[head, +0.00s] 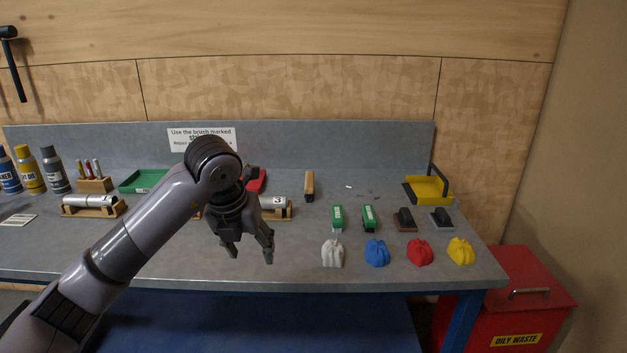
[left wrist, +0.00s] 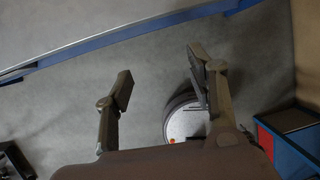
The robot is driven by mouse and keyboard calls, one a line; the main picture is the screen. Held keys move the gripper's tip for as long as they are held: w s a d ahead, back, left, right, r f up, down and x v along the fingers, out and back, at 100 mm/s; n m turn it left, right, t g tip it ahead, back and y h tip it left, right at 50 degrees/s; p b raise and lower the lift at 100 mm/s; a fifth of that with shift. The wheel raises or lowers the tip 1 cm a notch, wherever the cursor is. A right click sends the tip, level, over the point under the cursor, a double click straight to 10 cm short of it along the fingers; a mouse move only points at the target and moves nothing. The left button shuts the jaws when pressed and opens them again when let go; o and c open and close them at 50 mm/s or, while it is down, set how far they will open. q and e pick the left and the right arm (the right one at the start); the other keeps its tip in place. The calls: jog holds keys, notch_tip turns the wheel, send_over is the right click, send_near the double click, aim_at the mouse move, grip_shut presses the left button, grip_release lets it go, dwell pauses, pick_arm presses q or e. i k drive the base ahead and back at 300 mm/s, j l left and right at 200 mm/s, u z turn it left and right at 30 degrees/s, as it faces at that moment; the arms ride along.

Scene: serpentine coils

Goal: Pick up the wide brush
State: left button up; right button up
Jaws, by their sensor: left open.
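A long tan wooden brush-like block (head: 309,186) lies on the grey workbench (head: 300,262) behind and right of my left gripper; I cannot tell for sure that it is the wide brush. Two dark-handled blocks, one brown-based (head: 406,220) and one grey-based (head: 441,220), sit further right and may also be brushes. My left gripper (head: 249,256) is open and empty, fingers pointing down, near the bench's front edge. In the left wrist view its open fingers (left wrist: 160,82) have nothing between them but grey floor. My right gripper is out of view.
Two green items (head: 337,219) and several coloured cloths (head: 376,253) lie right of my gripper. Metal cylinders rest in wooden cradles (head: 277,212) behind my arm. A yellow tray (head: 428,189) is at the back right. A red bin (head: 510,300) stands beside the bench.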

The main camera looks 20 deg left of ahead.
aim_at(308, 189)
jog(key=i, duration=1.7)
